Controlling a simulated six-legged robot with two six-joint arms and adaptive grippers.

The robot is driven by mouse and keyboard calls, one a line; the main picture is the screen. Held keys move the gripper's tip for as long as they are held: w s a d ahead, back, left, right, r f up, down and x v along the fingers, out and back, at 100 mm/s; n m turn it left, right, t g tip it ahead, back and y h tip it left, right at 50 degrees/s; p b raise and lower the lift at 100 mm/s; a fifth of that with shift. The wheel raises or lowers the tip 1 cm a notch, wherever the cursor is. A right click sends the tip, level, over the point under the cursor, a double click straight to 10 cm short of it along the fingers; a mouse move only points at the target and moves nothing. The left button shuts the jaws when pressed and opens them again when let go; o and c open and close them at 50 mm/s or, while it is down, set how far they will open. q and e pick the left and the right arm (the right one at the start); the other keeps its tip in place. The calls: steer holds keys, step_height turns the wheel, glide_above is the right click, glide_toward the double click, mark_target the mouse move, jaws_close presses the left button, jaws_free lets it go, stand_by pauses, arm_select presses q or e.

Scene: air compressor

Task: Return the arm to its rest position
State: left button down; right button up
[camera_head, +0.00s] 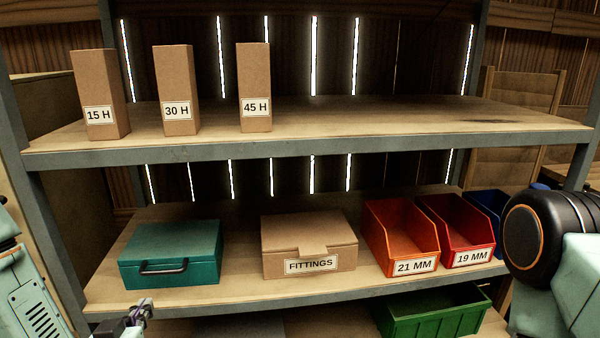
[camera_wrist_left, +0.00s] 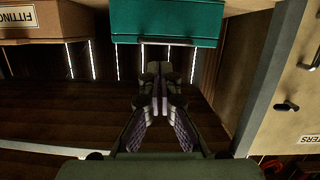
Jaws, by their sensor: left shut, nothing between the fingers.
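My left gripper (camera_head: 143,310) shows at the bottom left of the head view, in front of the middle shelf's front edge and below the teal case (camera_head: 170,256). Only its tip part shows there. In the left wrist view my left gripper (camera_wrist_left: 158,80) has its fingers together with nothing between them. That view looks upside down, with the teal case (camera_wrist_left: 167,22) at the top beyond the fingertips, apart from them. A part of my right arm (camera_head: 550,240) fills the right edge of the head view. My right gripper is out of view.
The middle shelf (camera_head: 240,293) also bears a FITTINGS carton (camera_head: 308,244), an orange bin (camera_head: 400,235) and a red bin (camera_head: 458,228). A green bin (camera_head: 435,315) sits below. Cartons labelled 15 H (camera_head: 100,92), 30 H (camera_head: 177,88) and 45 H (camera_head: 254,86) stand on the upper shelf.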

arm_select(q)
steer(key=s+d+f+g+h+b, duration=0.1)
steer(key=s+d+f+g+h, duration=0.2)
steer(key=s+f, duration=0.4)
steer(key=s+d+f+g+b, duration=0.1)
steer(key=s+d+f+g, duration=0.35)
steer(key=f, duration=0.45)
steer(key=s+d+f+m+g+b, duration=0.1)
steer(key=s+f+g+b, duration=0.1)
steer(key=s+f, duration=0.3)
steer(key=s+d+f+m+g+b, duration=0.1)
steer(key=s+f+g, duration=0.4)
steer(key=s, duration=0.7)
steer(key=shift+s+d+f+m+b, duration=0.35)
steer(key=shift+d+m+b, duration=0.05)
steer(key=shift+b, duration=0.25)
steer(key=shift+w, duration=0.1)
